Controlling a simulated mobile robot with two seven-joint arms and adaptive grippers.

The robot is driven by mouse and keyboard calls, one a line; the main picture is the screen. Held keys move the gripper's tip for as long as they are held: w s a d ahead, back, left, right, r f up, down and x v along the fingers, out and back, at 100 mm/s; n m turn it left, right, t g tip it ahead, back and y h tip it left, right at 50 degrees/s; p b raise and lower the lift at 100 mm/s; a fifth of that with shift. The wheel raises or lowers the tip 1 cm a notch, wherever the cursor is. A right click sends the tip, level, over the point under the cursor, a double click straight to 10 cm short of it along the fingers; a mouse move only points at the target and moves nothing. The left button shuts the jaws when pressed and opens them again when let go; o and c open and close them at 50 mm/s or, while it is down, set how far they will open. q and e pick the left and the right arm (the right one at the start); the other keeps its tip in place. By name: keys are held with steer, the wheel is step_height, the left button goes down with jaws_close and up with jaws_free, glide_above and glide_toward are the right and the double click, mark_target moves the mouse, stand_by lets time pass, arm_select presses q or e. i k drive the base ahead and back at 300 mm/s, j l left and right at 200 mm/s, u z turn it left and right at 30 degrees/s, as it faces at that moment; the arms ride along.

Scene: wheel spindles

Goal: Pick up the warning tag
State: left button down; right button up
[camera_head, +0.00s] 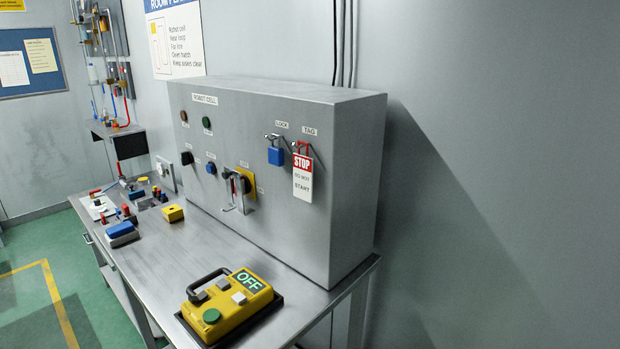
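The warning tag (302,180) is white with a red top band reading STOP. It hangs upright by a red loop from a hook under the TAG label, on the front of the grey robot cell cabinet (340,225). A blue padlock (275,156) hangs on its own hook just left of it, under the LOCK label. Neither of my grippers shows in the head view.
A yellow box with a black handle and an OFF display (228,306) sits at the bench's near end. Small items, including a yellow block (172,213), lie on the metal bench (165,260) at the left. The space before the tag looks clear.

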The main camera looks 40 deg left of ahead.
mark_target(304, 165)
steer(key=i+u, duration=0.2)
steer(key=u, duration=0.25)
steer(key=i+l+u, duration=0.15)
steer(key=u, duration=0.3)
steer(key=i+l+u, duration=0.25)
steer(key=u, duration=0.2)
